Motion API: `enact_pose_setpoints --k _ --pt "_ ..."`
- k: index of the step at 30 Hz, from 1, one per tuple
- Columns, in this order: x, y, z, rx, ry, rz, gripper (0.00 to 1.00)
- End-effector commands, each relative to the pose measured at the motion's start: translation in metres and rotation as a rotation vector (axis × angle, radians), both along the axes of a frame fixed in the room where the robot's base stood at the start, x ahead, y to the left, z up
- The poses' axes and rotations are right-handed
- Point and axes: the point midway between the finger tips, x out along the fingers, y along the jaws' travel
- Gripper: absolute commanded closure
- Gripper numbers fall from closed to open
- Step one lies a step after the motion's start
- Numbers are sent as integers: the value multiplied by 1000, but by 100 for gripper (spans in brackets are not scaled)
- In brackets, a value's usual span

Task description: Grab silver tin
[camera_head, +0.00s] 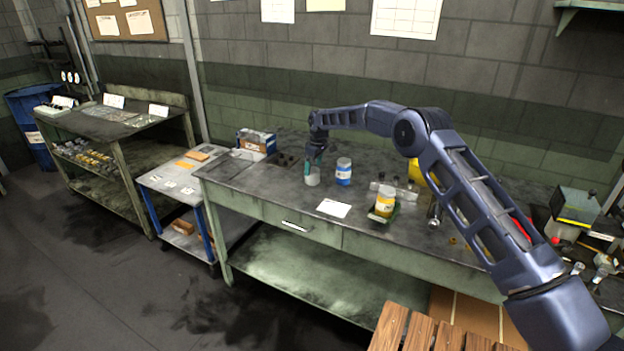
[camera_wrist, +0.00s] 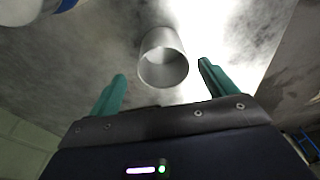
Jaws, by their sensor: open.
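The silver tin (camera_head: 313,178) stands on the workbench (camera_head: 262,187), left of the blue-labelled jar. In the wrist view the tin (camera_wrist: 163,58) is a plain grey cylinder between and just beyond my fingertips. My gripper (camera_wrist: 162,80) is open, with one green finger to each side of the tin and a gap on both sides. In the head view my gripper (camera_head: 314,160) reaches down at the tin from above and hides its upper part. Whether the fingers overlap the tin's height is hard to tell.
A blue-labelled jar (camera_head: 344,172) stands close right of the tin. Further right are a yellow-labelled jar (camera_head: 385,203) on a small tray and loose metal parts. A white paper (camera_head: 334,208) lies in front. A blue box (camera_head: 256,142) stands at the back left.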

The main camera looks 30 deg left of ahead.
Motion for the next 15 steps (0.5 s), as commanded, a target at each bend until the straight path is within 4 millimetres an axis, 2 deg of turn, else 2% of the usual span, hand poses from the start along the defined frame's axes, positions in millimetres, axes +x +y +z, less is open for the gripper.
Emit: enact_pose_setpoints --k 5,12,15 --pt "-2 1 -11 -2 0 0 16" --pt "-5 5 -42 -2 0 -1 16" --pt "-5 7 -50 0 -1 -1 16"
